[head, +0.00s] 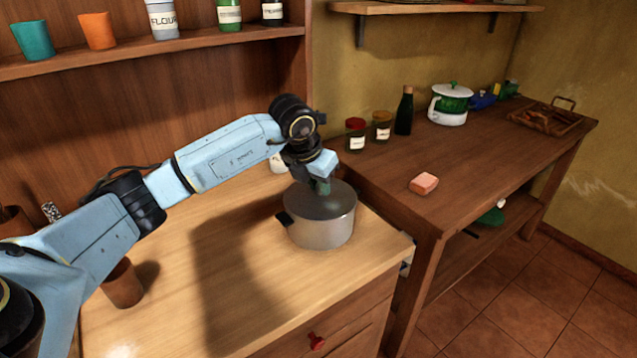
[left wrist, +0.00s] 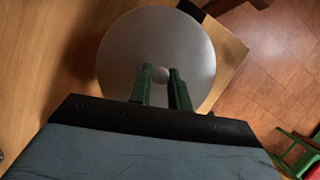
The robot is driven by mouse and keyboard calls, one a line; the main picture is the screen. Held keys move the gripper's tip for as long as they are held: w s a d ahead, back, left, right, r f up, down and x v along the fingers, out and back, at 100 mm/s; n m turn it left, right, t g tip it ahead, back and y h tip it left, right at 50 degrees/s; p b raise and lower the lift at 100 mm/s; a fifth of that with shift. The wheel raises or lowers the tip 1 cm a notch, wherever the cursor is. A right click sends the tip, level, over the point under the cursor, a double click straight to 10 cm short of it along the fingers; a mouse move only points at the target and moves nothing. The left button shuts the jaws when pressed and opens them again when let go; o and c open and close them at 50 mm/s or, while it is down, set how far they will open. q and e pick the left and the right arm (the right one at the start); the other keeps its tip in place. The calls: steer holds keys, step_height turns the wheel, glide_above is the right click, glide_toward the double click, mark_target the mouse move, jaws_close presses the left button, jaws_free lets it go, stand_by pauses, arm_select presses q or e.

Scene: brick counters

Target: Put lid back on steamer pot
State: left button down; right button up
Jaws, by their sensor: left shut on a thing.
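The steamer pot (head: 325,234) is a grey metal pot with a dark side handle (head: 284,218). It stands upright near the front right corner of the light wooden counter. Its round grey lid (head: 318,203) lies level across the top of the pot; I cannot tell whether it is fully seated. In the left wrist view the lid (left wrist: 125,60) fills the middle and hides the pot's body. My left gripper (head: 322,187) points down at the lid's centre. Its green fingers (left wrist: 164,74) are shut on the small round knob (left wrist: 161,75). My right gripper is not in view.
A brown cup (head: 122,285) stands at the counter's left. The light counter's front is clear.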

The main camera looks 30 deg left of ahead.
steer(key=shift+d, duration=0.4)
arm_select(q)
steer(key=c, duration=1.3)
jaws_free()
steer(key=shift+o, duration=0.3)
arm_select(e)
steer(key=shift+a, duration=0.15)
arm_select(q)
steer(key=o, duration=0.5)
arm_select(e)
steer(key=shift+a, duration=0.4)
arm_select(q)
steer(key=shift+r, duration=0.15)
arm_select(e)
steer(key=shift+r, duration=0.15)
